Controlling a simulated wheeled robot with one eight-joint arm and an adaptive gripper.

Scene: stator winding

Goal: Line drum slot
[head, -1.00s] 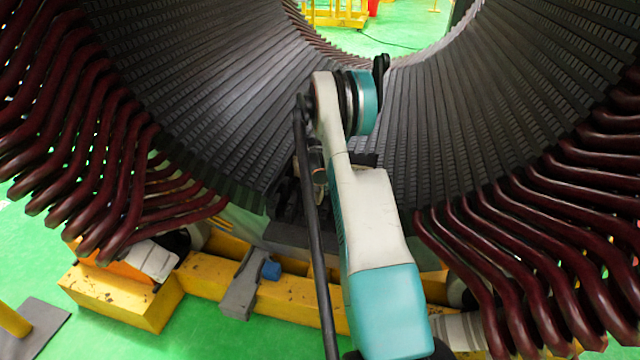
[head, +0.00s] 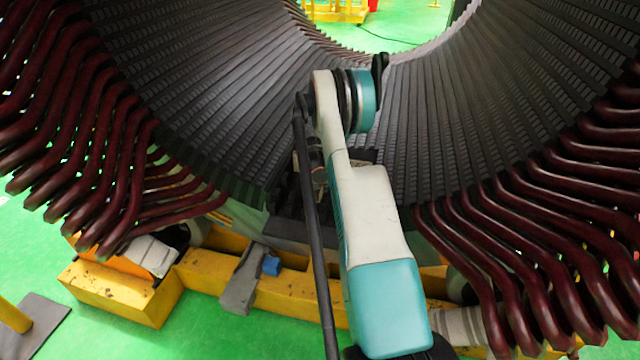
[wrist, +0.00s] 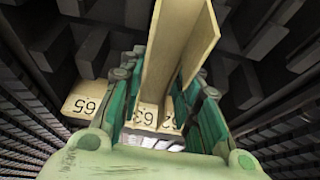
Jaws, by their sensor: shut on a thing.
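The drum (head: 230,90) is a large dark stator bore lined with many narrow slots. It fills most of the head view, and my arm reaches into its lower middle. In the wrist view, my gripper (wrist: 168,88) has green fingers closed on a cream folded slot liner (wrist: 185,40). The liner is a long channel with two walls, pointing up and away between the fingers. Cream number tags lie beyond the fingers; one reads 65 (wrist: 92,102) and another reads 63 (wrist: 147,114). The gripper and liner are hidden in the head view. I cannot tell whether the liner touches a slot.
Dark red bent coil ends (head: 75,130) stick out along the drum's left rim, and more coil ends (head: 560,240) along its right. A yellow support frame (head: 125,290) runs below.

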